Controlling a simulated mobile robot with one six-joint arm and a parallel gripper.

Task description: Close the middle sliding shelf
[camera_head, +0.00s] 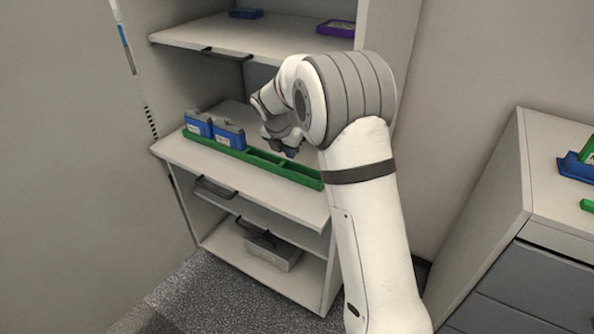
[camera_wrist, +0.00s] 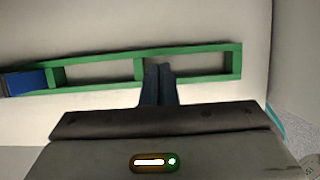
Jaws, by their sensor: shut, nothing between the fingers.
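The middle sliding shelf (camera_head: 250,187) is a pale board that stands pulled out of the cabinet, with a dark handle (camera_head: 215,188) at its front. A green divided tray (camera_head: 262,161) lies on it, with two blue-and-grey battery blocks (camera_head: 229,134) in its left part. My gripper (camera_head: 290,153) is over the tray, right of the blocks. In the wrist view my gripper (camera_wrist: 159,72) is shut and empty, with its fingertips over the right compartment of the green tray (camera_wrist: 190,50). I cannot tell whether they touch it. My arm hides the shelf's right rear.
An upper shelf (camera_head: 255,38) with a dark handle holds a blue and a purple tray. A grey box (camera_head: 273,252) stands on the bottom level. A grey drawer cabinet (camera_head: 530,285) stands at the right. Open floor lies in front.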

